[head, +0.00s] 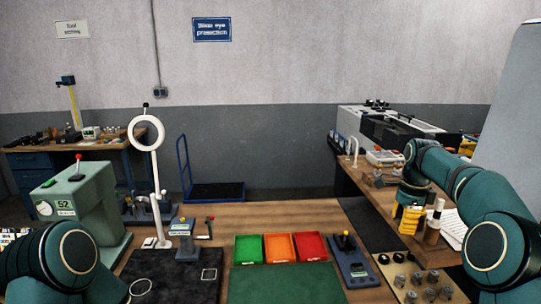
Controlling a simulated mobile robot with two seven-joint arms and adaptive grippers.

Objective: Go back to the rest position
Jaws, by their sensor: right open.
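My right arm comes in from the right and bends down at its far end over the right-hand bench. My right gripper (411,205) hangs there, small and dark, open, with nothing seen between its fingers. It is close to a yellow item (410,219) and a brown bottle with a white top (433,222); I cannot tell whether it touches them. My left arm shows only as a green joint at the lower left, and its gripper is out of view.
The wooden bench ahead holds a green bin (248,249), an orange bin (280,247), a red bin (310,246), a green mat (283,284) and a dark joystick box (352,268). A green press (82,207) and a ring lamp (146,133) stand left. Metal parts (415,279) sit lower right.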

